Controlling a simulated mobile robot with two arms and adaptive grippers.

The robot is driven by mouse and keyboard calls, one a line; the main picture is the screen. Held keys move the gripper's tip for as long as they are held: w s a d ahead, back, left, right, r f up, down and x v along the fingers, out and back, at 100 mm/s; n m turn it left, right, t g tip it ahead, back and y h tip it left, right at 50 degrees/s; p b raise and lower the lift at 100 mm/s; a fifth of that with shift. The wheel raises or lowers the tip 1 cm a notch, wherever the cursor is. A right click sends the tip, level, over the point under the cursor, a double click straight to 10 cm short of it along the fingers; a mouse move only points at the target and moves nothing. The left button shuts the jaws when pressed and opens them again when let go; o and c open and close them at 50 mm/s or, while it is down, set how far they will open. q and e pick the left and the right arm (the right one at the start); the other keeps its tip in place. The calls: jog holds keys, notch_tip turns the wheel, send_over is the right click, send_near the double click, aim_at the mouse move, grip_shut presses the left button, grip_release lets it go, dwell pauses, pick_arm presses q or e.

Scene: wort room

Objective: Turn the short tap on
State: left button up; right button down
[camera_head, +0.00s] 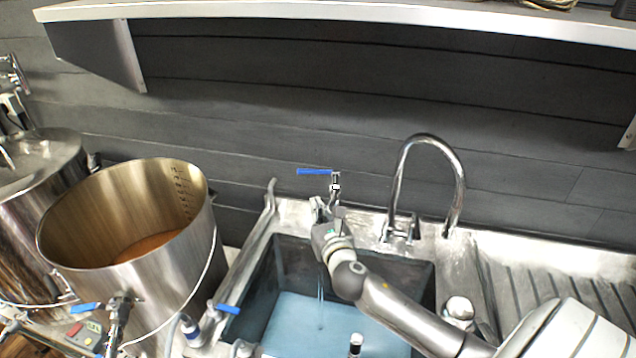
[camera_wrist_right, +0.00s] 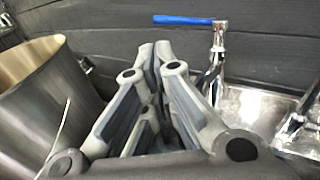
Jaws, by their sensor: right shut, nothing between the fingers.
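The short tap (camera_head: 335,186) stands at the back edge of the sink, with a blue lever (camera_head: 314,171) on top pointing left. It also shows in the right wrist view (camera_wrist_right: 217,50), its lever (camera_wrist_right: 183,20) level and pointing left. My right gripper (camera_wrist_right: 157,55) is shut and empty, to the left of the tap's body and below the lever in that view. In the head view the right hand is beside the tap's lower part and hides some of it; I cannot tell whether they touch. A thin vertical streak like water (camera_head: 320,300) shows below. My left gripper is out of view.
A tall curved tap (camera_head: 460,185) stands to the right of the short tap. The sink (camera_head: 285,262) holds bluish water. A large open steel pot (camera_head: 185,265) is at left, with blue-handled valves nearby. A shelf (camera_head: 330,12) runs above.

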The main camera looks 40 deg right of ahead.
jog(key=s+f, duration=0.1)
jog(key=b, duration=0.6)
send_near(319, 172)
jog(key=w+a+f, duration=0.2)
jog(key=w, duration=0.5)
jog(key=shift+w+d+r+m+g+h+b, duration=0.1)
jog(key=shift+w+d+m+g+h+b, duration=0.2)
jog(key=shift+m+g+h, duration=0.1)
jog(key=shift+w+d+m+g+h+b, duration=0.15)
jog(key=shift+w+m+g+h+b, duration=0.25)
jog(key=shift+w+m+h, duration=0.45)
jog(key=shift+r, duration=0.1)
